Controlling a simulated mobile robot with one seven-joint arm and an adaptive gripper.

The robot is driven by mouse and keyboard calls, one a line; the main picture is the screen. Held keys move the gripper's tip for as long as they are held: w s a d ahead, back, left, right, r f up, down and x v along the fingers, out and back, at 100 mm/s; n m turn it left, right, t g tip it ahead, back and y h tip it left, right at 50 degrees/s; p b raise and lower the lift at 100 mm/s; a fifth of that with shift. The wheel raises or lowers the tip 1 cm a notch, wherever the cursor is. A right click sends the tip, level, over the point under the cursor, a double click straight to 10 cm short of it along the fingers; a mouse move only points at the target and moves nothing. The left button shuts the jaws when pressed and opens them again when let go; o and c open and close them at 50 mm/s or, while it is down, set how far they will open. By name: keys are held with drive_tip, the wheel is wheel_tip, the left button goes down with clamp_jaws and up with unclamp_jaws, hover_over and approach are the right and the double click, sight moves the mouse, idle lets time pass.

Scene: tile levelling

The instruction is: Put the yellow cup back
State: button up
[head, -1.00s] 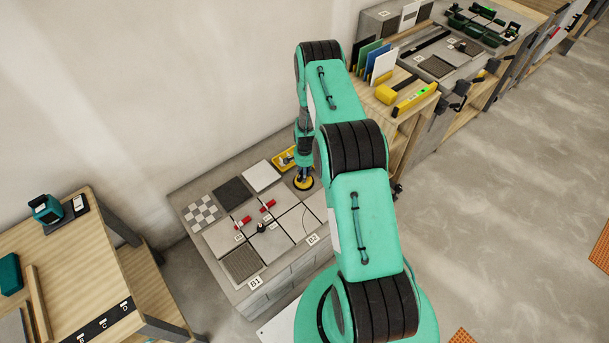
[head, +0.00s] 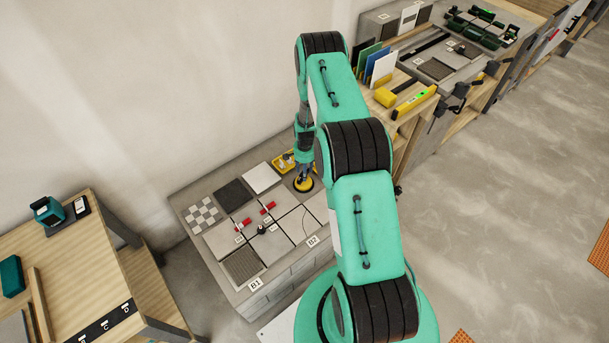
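The yellow cup (head: 303,185), round with a dark rim, sits at the back right of the tiled block (head: 190,190), near the yellow tray (head: 279,168). My gripper (head: 303,172) points down right at the cup's upper side. Its fingers are small and dark here, so I cannot tell whether they touch the cup or are open or shut. My arm hides the block's right side and part of the tray.
Red pieces (head: 268,208) and a small black piece (head: 261,229) stand on the tile joints. A wooden table (head: 85,265) is at left. A wooden shelf unit (head: 407,135) with a yellow level (head: 415,102) stands at right.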

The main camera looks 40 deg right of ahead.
wheel_tip(320, 180, up, 8)
drive_tip(key=shift+f+p, duration=0.1)
drive_tip(key=shift+p, duration=0.4)
idle(0.5)
drive_tip(key=w+a+r+n+t, duration=0.1)
drive_tip(key=w+a+r, duration=0.15)
drive_tip(key=r, duration=0.85)
drive_tip(key=w+a+r+n, duration=0.15)
drive_tip(key=a+r, duration=0.25)
drive_tip(key=r, duration=0.7)
drive_tip(key=s+a+r+n+t, duration=0.15)
drive_tip(key=a+r, duration=0.25)
drive_tip(key=r, duration=0.4)
drive_tip(key=s+a+r+n, duration=0.15)
drive_tip(key=a+r, duration=0.25)
drive_tip(key=r, duration=0.4)
drive_tip(key=s+a+r+n, duration=0.1)
drive_tip(key=s+a+r, duration=0.2)
drive_tip(key=r, duration=0.5)
drive_tip(key=s+a+r+n+t, duration=0.1)
drive_tip(key=s+a+r+n, duration=0.1)
drive_tip(key=s+a+r, duration=0.65)
drive_tip(key=s+a+r+n+t, duration=0.1)
drive_tip(key=s+a+r+n, duration=0.2)
drive_tip(key=s+a+r, duration=0.6)
drive_tip(key=s+r+n+t, duration=0.1)
drive_tip(key=s+n, duration=0.1)
drive_tip(key=s, duration=1.2)
drive_tip(key=shift+s+r, duration=0.3)
drive_tip(key=shift+s, duration=0.05)
